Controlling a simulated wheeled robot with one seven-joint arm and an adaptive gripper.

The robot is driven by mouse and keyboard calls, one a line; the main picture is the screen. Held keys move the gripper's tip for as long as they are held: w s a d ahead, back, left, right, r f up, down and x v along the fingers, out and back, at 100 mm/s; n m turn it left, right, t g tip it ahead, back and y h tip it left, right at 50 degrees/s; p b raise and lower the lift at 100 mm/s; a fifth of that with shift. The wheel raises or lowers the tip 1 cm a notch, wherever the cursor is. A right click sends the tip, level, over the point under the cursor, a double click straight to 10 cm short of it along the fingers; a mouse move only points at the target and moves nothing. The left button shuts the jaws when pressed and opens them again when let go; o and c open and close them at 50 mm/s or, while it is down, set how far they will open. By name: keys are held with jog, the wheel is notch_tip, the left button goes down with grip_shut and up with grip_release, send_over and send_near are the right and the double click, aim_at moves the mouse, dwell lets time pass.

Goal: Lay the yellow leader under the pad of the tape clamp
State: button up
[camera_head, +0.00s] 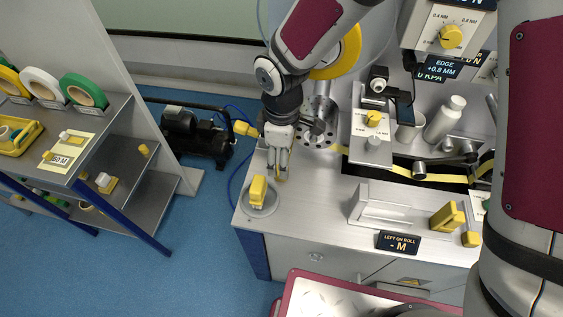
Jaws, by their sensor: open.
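My gripper (279,172) points down over the left part of the metal bench, just behind a yellow block on a round metal base (264,208). Its fingers appear apart; a small yellow bit shows at the fingertips, and I cannot tell whether it is held. A yellow strip (428,178) runs along a dark channel at the right. I cannot tell which fixture is the tape clamp, and no pad is clearly visible.
A yellow roll (349,52) stands behind my arm. A pale metal fixture (388,212) and a yellow lever (446,217) sit at the bench front. A shelf (125,125) with rolls is at the left.

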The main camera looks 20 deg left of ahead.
notch_tip(320, 180, up, 9)
dwell(0.3)
dwell(0.5)
